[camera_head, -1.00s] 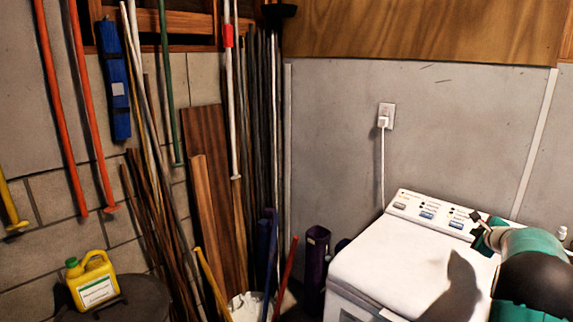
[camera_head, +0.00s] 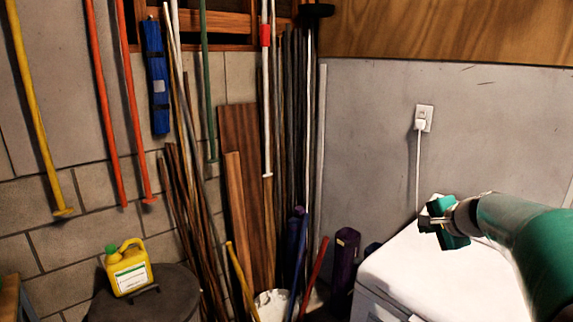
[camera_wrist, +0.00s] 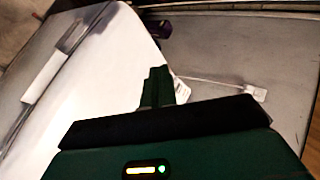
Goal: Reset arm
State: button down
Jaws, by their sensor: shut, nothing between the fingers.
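My gripper (camera_head: 436,222), green and black, is shut and empty. In the head view it is at the right, in front of the grey wall and above the white washing machine (camera_head: 425,268). My green arm reaches in from the right edge and hides the machine's control panel. In the wrist view the shut green fingers (camera_wrist: 158,86) point up the picture, with the machine's white top (camera_wrist: 90,110) beyond them at the left. Nothing is held, and the gripper looks apart from the machine.
A wall outlet (camera_head: 423,118) with a plugged cord is behind the machine. A purple container (camera_head: 343,258) stands left of it. Poles and wooden boards (camera_head: 237,180) lean in the corner. A yellow jug (camera_head: 128,268) sits on a dark round lid at the left.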

jog(key=s+a+n+g, duration=0.3)
jog(key=s+a+n, duration=0.6)
jog(key=s+a, duration=0.75)
jog(key=s+a+f+n, duration=0.1)
jog(key=s+f+n, duration=0.1)
jog(key=s, duration=0.4)
jog(key=s+a+f+n+g+h, duration=0.1)
jog(key=s+a+f+n, duration=0.1)
jog(key=s, duration=0.5)
jog(key=shift+s+a+f+n+g, duration=0.3)
jog(key=shift+f+n, duration=0.5)
jog(key=shift+n, duration=0.1)
